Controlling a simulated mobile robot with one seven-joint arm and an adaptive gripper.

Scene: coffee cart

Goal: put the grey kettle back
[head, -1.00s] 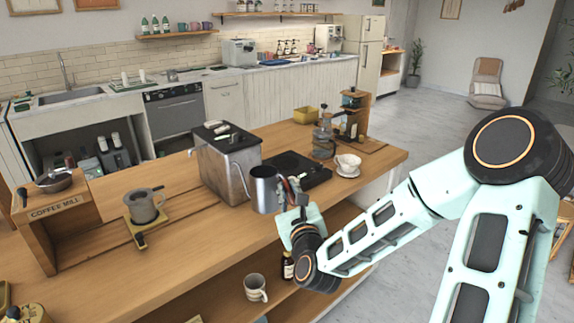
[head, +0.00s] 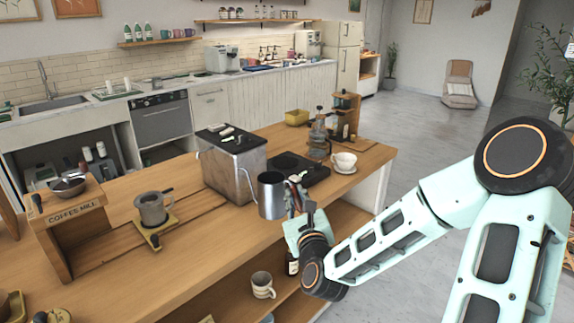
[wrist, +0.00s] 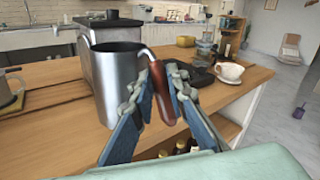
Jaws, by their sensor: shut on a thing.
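The grey kettle (head: 271,195) is an upright metal jug with a thin curved spout to its left. It is over the front part of the wooden counter (head: 195,257); I cannot tell the gap beneath it. My gripper (head: 299,197) is to its right, shut on its handle. In the wrist view the kettle (wrist: 118,78) is left of the fingers, and its red-brown handle (wrist: 159,92) lies between the fingertips (wrist: 155,88). The black flat plate (head: 312,173) is behind and right of the kettle.
A steel box with a black lid (head: 232,172) stands close behind the kettle. A white cup (head: 344,160) on a saucer, a glass pot (head: 318,140) and a wooden stand (head: 344,118) are beyond the plate. A grey mug-like vessel (head: 153,208) is at left. Bottles sit on the shelf below.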

